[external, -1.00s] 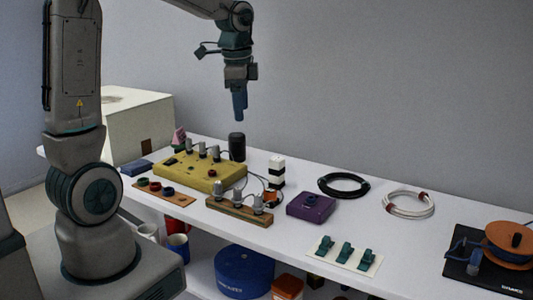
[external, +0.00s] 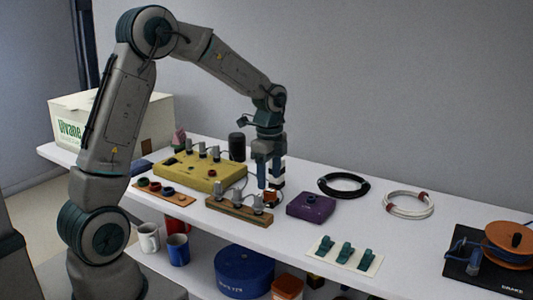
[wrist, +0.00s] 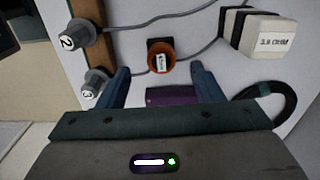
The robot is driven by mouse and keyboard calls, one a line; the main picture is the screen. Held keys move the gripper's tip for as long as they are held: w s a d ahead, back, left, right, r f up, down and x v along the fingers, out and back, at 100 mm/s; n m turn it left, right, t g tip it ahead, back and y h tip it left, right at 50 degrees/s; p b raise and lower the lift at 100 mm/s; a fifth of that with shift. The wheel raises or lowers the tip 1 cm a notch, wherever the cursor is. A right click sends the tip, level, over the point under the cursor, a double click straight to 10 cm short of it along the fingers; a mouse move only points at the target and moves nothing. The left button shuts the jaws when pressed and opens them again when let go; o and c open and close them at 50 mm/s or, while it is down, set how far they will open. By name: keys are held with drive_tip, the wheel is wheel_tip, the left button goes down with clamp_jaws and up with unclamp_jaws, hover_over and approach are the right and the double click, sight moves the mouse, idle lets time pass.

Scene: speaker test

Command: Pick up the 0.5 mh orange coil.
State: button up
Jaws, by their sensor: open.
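The small orange coil (wrist: 161,66) stands on the white bench with a dark core and a white tag whose writing is too small to read surely. In the external view the orange coil (external: 270,198) shows just below my fingertips, partly hidden. My gripper (external: 269,186) is open and points down over it. In the wrist view my gripper (wrist: 160,69) has one finger on each side of the coil in the picture, with gaps on both sides. I cannot tell whether the fingertips are level with it.
A wooden strip with grey knobs (external: 238,207) stands close on the left. The white and black 3.9 ohm block (wrist: 262,35) is close behind. A purple box (external: 311,206) is to the right. A grey cable (wrist: 200,50) runs past the coil. A yellow box (external: 200,172) lies farther left.

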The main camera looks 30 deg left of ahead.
sight(270, 190)
drive_tip(key=shift+d+f+b, duration=0.15)
drive_tip(key=shift+f+b, duration=0.2)
drive_tip(key=shift+f, duration=2.45)
drive_tip(key=shift+c, duration=0.3)
drive_tip(key=c, duration=1.1)
drive_tip(key=shift+o, duration=0.2)
